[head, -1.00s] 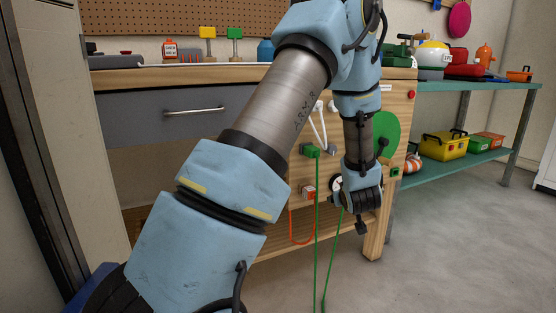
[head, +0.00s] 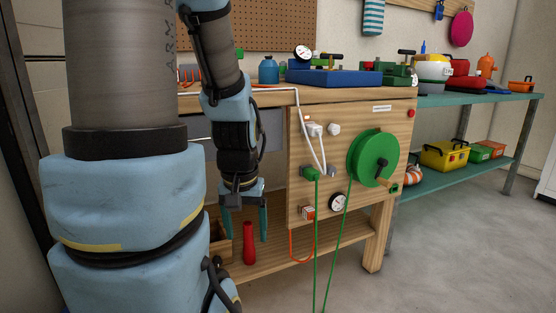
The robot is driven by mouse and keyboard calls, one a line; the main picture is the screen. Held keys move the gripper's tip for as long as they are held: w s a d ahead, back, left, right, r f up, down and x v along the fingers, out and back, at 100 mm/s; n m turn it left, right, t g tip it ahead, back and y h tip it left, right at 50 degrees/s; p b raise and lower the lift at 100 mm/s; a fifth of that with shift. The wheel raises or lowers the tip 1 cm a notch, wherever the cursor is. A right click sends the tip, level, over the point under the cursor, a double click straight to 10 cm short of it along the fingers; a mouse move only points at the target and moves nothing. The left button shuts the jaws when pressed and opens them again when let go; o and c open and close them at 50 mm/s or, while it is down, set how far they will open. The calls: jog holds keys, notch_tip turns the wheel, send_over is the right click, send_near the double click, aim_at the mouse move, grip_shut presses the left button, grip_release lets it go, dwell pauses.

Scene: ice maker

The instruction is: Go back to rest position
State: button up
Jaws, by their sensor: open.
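My gripper (head: 244,222) hangs pointing down in front of the wooden workbench, left of the side panel. My arm fills the left part of the head view and hides much of the bench front. The wooden side panel (head: 300,205) carries a green reel (head: 374,157) with a crank, a round gauge (head: 338,202), white knobs and a green connector (head: 311,173) with green cords hanging down. A red bottle-like object (head: 249,243) stands on the lower shelf just below my gripper.
A blue case (head: 335,77) and a blue jug (head: 268,70) stand on the bench top. A teal shelf unit (head: 480,100) with toolboxes stands at the right. A bench leg (head: 377,235) stands at the panel's right. The floor (head: 450,250) at the front right is clear.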

notch_tip(320, 180, up, 33)
jog(key=p, duration=3.1)
jog(key=shift+r+p, duration=0.2)
jog(key=shift+p, duration=0.15)
